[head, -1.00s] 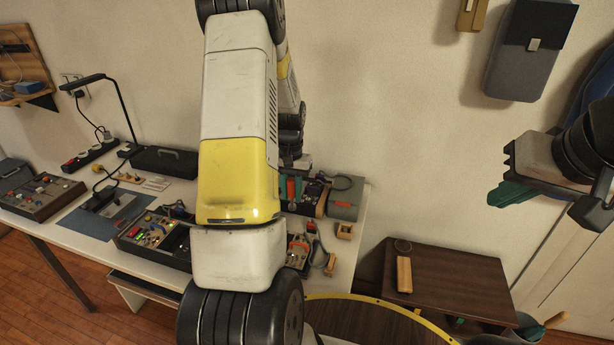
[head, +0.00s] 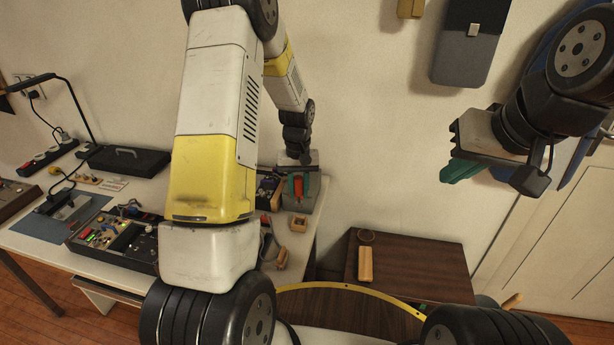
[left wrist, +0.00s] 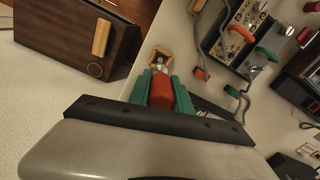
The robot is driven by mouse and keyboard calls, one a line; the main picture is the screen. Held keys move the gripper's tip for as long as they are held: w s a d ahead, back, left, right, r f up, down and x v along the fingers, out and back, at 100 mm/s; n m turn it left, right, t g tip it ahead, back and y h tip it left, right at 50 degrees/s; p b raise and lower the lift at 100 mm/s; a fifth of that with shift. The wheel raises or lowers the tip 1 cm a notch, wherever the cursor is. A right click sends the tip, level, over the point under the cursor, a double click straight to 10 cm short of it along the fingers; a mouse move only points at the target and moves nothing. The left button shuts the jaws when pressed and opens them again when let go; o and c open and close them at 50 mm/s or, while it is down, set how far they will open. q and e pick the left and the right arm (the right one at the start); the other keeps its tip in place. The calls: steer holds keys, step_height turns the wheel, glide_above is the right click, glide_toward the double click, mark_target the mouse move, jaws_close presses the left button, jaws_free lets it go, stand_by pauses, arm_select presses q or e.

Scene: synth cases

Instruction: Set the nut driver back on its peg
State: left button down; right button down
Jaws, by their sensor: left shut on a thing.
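The nut driver has a red handle (left wrist: 160,92) and a silvery shaft end (left wrist: 160,67). My left gripper (left wrist: 161,88) is shut on the handle with green fingers either side; in the head view it hangs at the far right end of the workbench (head: 297,184). In the left wrist view the driver's metal end overlaps a small wooden block (left wrist: 160,54); I cannot tell whether they touch. The block also shows on the bench in the head view (head: 299,224). I cannot pick out the peg for certain. My right gripper (head: 462,168) is raised at the right, its opening unclear.
The bench (head: 40,240) holds an open case of controls (head: 120,238), a closed black case (head: 130,161) and a lamp (head: 75,105). A dark wooden side table (head: 410,265) with a light wooden piece (head: 365,264) stands right of the bench. A grey box (head: 465,45) hangs on the wall.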

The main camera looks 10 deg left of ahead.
mark_target(298, 178)
arm_select(q)
steer(key=shift+f, duration=2.85)
steer(key=shift+f, duration=1)
steer(key=c, duration=1.1)
jaws_free()
steer(key=shift+r, duration=0.1)
steer(key=shift+t, duration=0.3)
steer(key=r, duration=1.2)
steer(key=shift+s, duration=0.4)
steer(key=s+r+t+h, duration=0.15)
steer(key=s+r, duration=0.35)
steer(key=r, duration=0.6)
steer(key=s+r+m+t, duration=0.1)
steer(key=s+r, duration=0.3)
steer(key=s, duration=0.2)
steer(key=s+d+r+m+t, duration=0.1)
steer(key=s+r, duration=0.3)
steer(key=s, duration=0.2)
steer(key=s+d+r+m+t, duration=0.1)
steer(key=s+r+t, duration=0.1)
steer(key=s+r, duration=0.2)
steer(key=shift+s+d+r+h, duration=0.15)
steer(key=shift+s+h, duration=0.2)
steer(key=shift+s, duration=1.05)
